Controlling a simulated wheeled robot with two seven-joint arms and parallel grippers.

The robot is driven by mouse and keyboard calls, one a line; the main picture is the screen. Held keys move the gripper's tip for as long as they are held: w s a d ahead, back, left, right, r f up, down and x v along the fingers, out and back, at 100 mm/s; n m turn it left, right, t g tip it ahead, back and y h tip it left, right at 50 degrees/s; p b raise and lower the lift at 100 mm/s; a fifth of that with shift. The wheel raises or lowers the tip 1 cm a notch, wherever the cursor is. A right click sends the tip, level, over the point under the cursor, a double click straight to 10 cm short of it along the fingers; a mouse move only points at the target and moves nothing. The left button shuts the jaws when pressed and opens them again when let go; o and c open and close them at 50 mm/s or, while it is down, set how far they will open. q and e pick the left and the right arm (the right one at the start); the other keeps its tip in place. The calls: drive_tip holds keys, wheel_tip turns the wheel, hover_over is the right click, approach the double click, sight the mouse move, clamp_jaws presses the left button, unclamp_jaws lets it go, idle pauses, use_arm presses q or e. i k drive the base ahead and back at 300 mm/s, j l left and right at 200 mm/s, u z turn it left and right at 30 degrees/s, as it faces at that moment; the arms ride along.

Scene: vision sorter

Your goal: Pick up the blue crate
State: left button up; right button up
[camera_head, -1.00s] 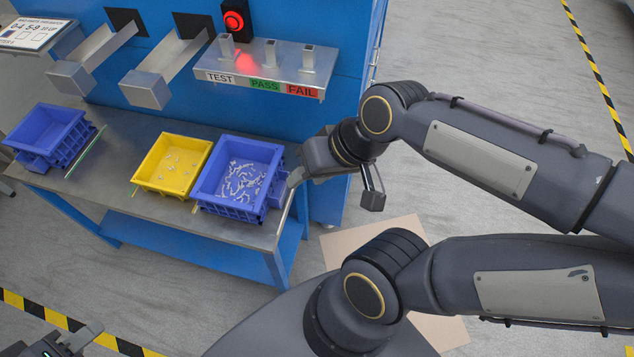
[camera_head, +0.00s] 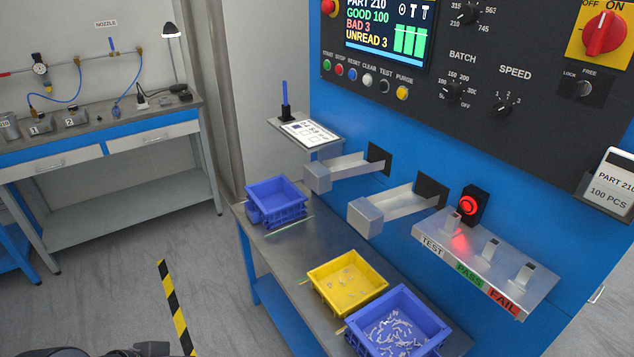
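Two blue crates stand on the metal-topped bench. One blue crate (camera_head: 384,333) is at the front right of the bench, holds many small pale parts, and is cut off by the bottom edge. The other blue crate (camera_head: 276,206) is at the far left end, and no parts can be made out in it. Dark parts of my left arm show at the bottom left edge, well short of the bench; whether the gripper (camera_head: 150,349) there is open or shut is not clear. My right gripper is out of view.
A yellow bin (camera_head: 347,281) with a few small parts sits between the crates. Two metal chutes (camera_head: 365,217) and a TEST/PASS/FAIL shelf (camera_head: 487,266) jut over the bench from the blue machine. A second workbench (camera_head: 100,130) stands at the left.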

sight(275, 201)
drive_tip(key=j, duration=0.25)
drive_tip(key=i+j+u, duration=0.15)
drive_tip(key=j, duration=0.25)
drive_tip(key=i+j+u, duration=0.15)
drive_tip(key=j, duration=0.25)
drive_tip(key=i+j+u, duration=0.15)
drive_tip(key=j, duration=0.25)
drive_tip(key=i+j+u, duration=0.1)
drive_tip(key=j, duration=0.25)
drive_tip(key=i+l+u, duration=0.25)
drive_tip(key=i, duration=0.25)
drive_tip(key=i+l+u, duration=0.25)
drive_tip(key=i, duration=0.25)
drive_tip(key=i+l, duration=0.1)
drive_tip(key=l, duration=0.2)
drive_tip(key=u, duration=0.05)
